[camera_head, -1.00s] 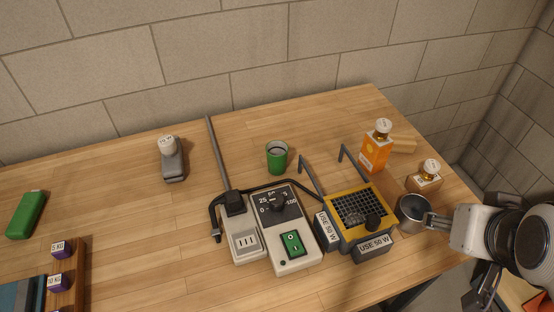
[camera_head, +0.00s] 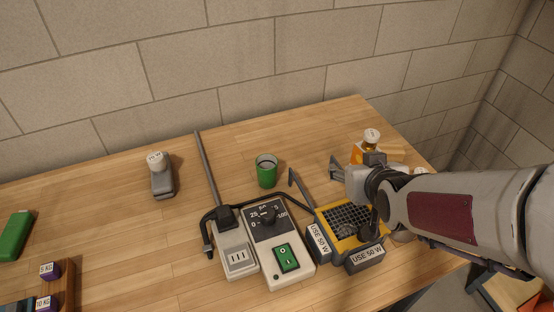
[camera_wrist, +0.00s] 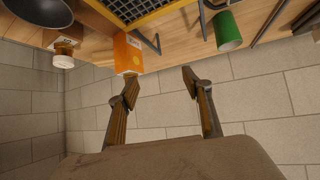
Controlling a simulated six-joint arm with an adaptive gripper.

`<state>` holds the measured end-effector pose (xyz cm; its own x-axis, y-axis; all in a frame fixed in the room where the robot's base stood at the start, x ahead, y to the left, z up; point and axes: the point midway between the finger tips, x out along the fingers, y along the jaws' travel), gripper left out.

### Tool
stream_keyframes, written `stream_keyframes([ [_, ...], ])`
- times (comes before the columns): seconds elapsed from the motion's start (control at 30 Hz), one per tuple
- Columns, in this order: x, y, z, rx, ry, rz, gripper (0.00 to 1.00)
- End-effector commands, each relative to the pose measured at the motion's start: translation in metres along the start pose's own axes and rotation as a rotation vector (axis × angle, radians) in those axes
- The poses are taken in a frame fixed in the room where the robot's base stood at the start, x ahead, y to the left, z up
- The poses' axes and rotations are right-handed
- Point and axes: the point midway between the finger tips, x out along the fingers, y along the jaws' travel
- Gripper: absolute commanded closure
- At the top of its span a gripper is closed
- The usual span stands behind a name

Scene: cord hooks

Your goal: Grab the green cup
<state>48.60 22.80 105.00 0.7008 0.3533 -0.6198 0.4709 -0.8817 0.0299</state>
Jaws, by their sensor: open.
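The green cup (camera_head: 266,173) stands upright on the wooden table, behind the grey control box. It also shows in the wrist view (camera_wrist: 228,33), upside down in the picture, to the upper right of the fingers. My gripper (camera_head: 355,163) is to the right of the cup in the head view, over the area behind the yellow device. Its two fingers (camera_wrist: 160,76) are spread apart with nothing between them. The gripper does not touch the cup.
A grey control box (camera_head: 280,240) stands in front of the cup. Table behind the cup is clear.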

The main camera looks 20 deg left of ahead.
Motion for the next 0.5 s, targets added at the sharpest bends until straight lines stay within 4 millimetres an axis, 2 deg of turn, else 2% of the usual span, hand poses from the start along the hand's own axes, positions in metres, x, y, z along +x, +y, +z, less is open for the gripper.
stream_keyframes([
  [0.1, 0.022, -0.023, -0.001, -0.027, 0.028, -0.038, 0.50],
  [0.5, 0.080, -0.102, 0.005, -0.096, 0.140, -0.168, 0.50],
])
